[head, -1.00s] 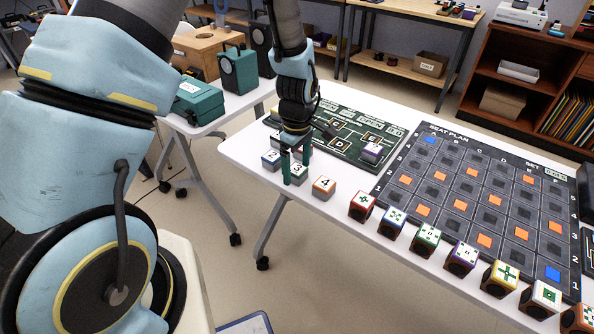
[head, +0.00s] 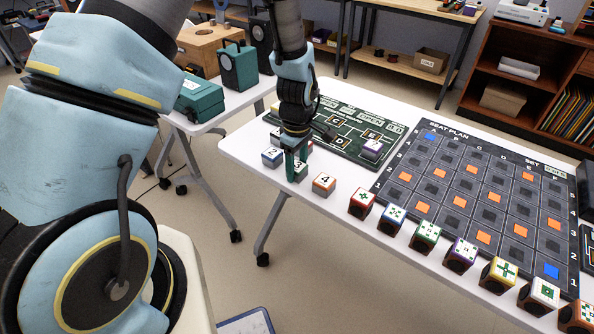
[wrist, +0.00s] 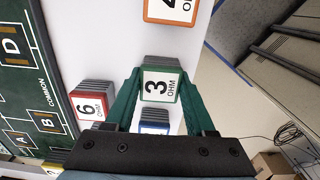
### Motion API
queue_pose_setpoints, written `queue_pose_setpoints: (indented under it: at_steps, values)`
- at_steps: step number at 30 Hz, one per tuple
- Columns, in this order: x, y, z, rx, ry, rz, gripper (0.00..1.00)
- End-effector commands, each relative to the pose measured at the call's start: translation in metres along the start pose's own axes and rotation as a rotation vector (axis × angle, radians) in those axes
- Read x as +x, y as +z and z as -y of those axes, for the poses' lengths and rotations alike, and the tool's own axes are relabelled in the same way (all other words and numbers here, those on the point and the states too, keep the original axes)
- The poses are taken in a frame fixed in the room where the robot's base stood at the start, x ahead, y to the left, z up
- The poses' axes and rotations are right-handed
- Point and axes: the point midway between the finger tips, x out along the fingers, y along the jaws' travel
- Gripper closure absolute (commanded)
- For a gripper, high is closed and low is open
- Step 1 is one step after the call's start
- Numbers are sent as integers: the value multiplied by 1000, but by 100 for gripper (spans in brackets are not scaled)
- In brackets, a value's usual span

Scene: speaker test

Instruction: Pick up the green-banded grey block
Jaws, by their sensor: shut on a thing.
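The green-banded grey block (wrist: 160,85), marked 3 OHM, is between the two green fingers of my gripper (wrist: 160,88) in the wrist view. The fingers are shut on its two sides. In the head view my gripper (head: 297,166) points down over the near left part of the white table. The block (head: 300,171) is partly hidden by a finger there. It appears to be at table level; I cannot make out any gap under it.
An orange-banded block 4 (head: 324,184) stands to the right. A blue-banded block 2 (head: 272,157) stands close on the left. A red-banded block 6 (wrist: 90,105) is also near. The dark green board (head: 340,168) lies behind. A row of coloured cubes (head: 425,236) runs right.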

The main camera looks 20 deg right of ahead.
Motion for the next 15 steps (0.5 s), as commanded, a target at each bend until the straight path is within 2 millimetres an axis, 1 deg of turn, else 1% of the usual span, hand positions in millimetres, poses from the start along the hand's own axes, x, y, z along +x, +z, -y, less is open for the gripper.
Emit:
queue_pose_setpoints:
  at_steps: [1, 4, 6, 15]
  values:
    - [0, 0, 0, 0, 0, 0, 83]
    - [0, 0, 0, 0, 0, 0, 94]
    - [0, 0, 0, 0, 0, 0, 100]
    - [-2, 0, 0, 0, 1, 0, 100]
